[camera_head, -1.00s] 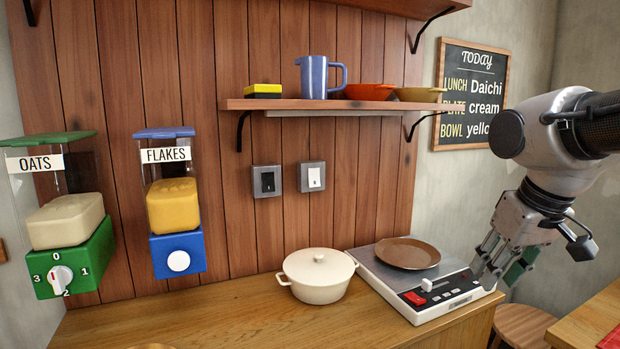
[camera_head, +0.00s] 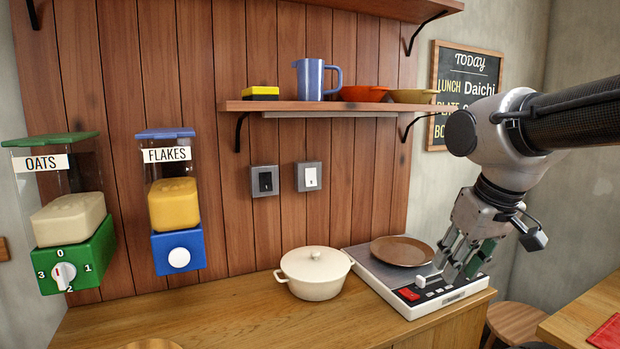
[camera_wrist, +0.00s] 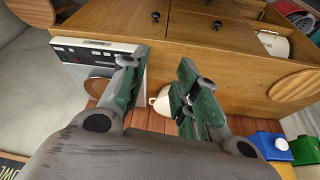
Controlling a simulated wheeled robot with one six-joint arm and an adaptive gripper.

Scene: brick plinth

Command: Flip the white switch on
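The white switch (camera_head: 311,177) is a white rocker on a grey plate, mounted on the wooden wall below the shelf. A black switch (camera_head: 265,181) on a matching plate is just left of it. My gripper (camera_head: 446,277) is right of and below both switches, over the front of the white hot plate unit (camera_head: 405,309), well apart from the switches. In the wrist view my gripper (camera_wrist: 160,90) has its two green-padded fingers spread with nothing between them. I do not make out the switches in the wrist view.
A white lidded pot (camera_head: 316,275) stands on the counter below the switches. A brown pan (camera_head: 402,251) sits on the hot plate. The shelf (camera_head: 330,105) with a blue jug (camera_head: 316,78) is above. Oats and flakes dispensers hang at left.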

